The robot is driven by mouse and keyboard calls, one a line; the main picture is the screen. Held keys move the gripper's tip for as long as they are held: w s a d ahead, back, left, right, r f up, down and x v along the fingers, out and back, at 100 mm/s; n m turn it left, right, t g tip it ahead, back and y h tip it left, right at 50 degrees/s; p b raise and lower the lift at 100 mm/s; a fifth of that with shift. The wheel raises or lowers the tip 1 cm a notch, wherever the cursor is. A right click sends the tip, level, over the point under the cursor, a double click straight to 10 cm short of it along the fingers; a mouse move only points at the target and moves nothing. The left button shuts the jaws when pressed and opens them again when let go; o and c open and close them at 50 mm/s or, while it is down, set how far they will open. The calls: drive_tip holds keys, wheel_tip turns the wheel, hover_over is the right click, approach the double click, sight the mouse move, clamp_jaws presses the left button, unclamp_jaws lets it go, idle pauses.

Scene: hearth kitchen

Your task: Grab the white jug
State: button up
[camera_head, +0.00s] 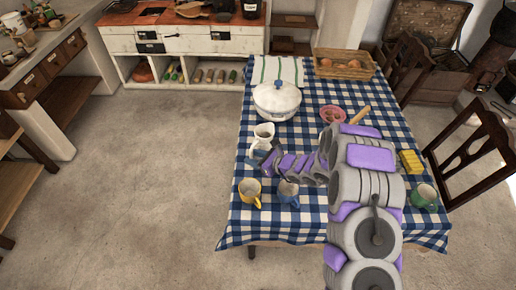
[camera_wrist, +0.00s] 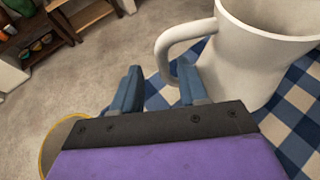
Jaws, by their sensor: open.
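The white jug (camera_head: 262,138) stands upright on the blue checked table (camera_head: 235,215), near its left edge. In the wrist view the jug (camera_wrist: 262,55) is large at the upper right, with its handle pointing left. My gripper (camera_head: 268,158) is close beside the jug in the head view. In the wrist view my gripper (camera_wrist: 158,85) is open, its two fingers apart. The right finger is close to the lower end of the handle, partly in front of the jug. I cannot tell whether it touches. Nothing is seen held between the fingers.
A yellow mug (camera_head: 250,192) and a blue-grey mug (camera_head: 289,193) stand in front of the jug. A white tureen (camera_head: 277,100) stands behind it. A pink bowl (camera_head: 332,114), yellow sponge (camera_head: 411,162) and green mug (camera_head: 425,196) are to the right. Open floor lies left of the table.

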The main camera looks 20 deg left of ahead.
drive_tip(key=shift+w+d+r, duration=0.15)
drive_tip(key=shift+d, duration=0.6)
drive_tip(key=shift+w, duration=0.15)
drive_tip(key=x, duration=0.2)
drive_tip(key=b+x, duration=0.1)
drive_tip(key=x, duration=0.3)
drive_tip(key=shift+s+a+r+b, duration=0.1)
drive_tip(key=shift+s+a+b, duration=0.15)
drive_tip(key=shift+a, duration=0.25)
drive_tip(key=shift+d+r, duration=0.25)
drive_tip(key=shift+d, duration=0.5)
drive_tip(key=shift+c, duration=0.5)
drive_tip(key=shift+d+r, duration=0.15)
drive_tip(key=shift+d, duration=0.4)
drive_tip(key=c, duration=0.3)
drive_tip(key=shift+a, duration=0.4)
drive_tip(key=c, duration=0.3)
drive_tip(key=shift+s+a+f, duration=0.1)
drive_tip(key=shift+a+f, duration=0.25)
drive_tip(key=shift+a, duration=0.25)
clamp_jaws()
drive_tip(key=shift+d+r, duration=0.1)
drive_tip(key=shift+d, duration=0.55)
